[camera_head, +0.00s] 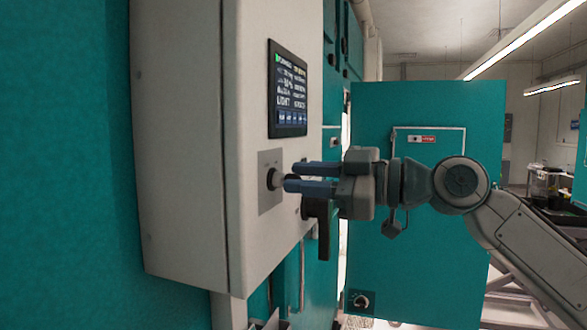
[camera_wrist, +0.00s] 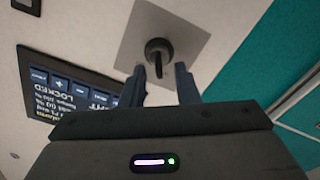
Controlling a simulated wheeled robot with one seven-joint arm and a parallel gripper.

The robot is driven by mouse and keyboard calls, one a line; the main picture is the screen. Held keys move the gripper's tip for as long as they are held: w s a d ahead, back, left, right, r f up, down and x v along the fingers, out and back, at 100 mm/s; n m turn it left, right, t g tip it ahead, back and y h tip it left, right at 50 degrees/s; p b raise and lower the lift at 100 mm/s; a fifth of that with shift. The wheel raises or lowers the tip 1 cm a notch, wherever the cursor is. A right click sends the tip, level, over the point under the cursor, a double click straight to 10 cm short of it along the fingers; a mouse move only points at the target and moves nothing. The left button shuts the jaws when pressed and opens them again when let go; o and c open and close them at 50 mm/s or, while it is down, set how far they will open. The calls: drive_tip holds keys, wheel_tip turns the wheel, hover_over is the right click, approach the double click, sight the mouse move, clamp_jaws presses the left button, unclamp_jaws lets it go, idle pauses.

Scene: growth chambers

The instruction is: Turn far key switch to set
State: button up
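A key switch (camera_head: 272,179) with a black round body sits on a grey square plate on the side of a pale control box (camera_head: 185,140). It also shows in the wrist view (camera_wrist: 158,50), with its dark key bit pointing toward my gripper. My gripper (camera_head: 292,177) is open, its two blue-grey fingers reaching toward the switch. In the wrist view the fingertips (camera_wrist: 160,70) stand on either side of the key's lower end; I cannot tell whether they touch it. Another round switch (camera_head: 361,300) sits low on a teal panel farther back.
A display (camera_head: 288,90) is mounted above the switch; in the wrist view it reads "LOCKED" upside down (camera_wrist: 65,95). A dark handle (camera_head: 317,225) hangs just below my gripper. A large teal door panel (camera_head: 430,120) stands behind my arm.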

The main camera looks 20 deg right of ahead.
drive_tip(key=shift+x, duration=1.05)
clamp_jaws()
